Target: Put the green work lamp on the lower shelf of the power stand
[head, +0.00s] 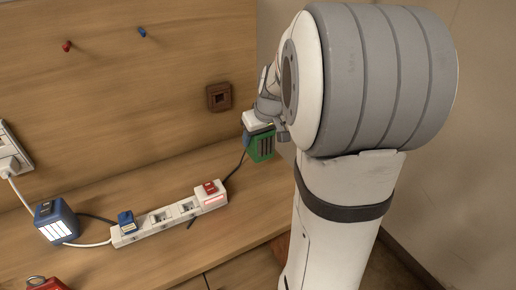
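The green work lamp (261,147) is a small green box with a dark ribbed face. It is near the right end of the bench, in front of the backboard. My gripper (257,121) is at the top of the lamp, with my arm reaching in from the right. The fingers are too small and too covered to show whether they are closed on the lamp. I cannot tell whether the lamp rests on the bench or hangs above it. I see no power stand or lower shelf that I can make out.
A white power strip (160,221) with a blue plug (127,221) and a red plug (210,188) lies on the bench (150,268). A dark cable rises from its right end toward the lamp. A blue lamp (56,220) and a red object (45,283) are at left.

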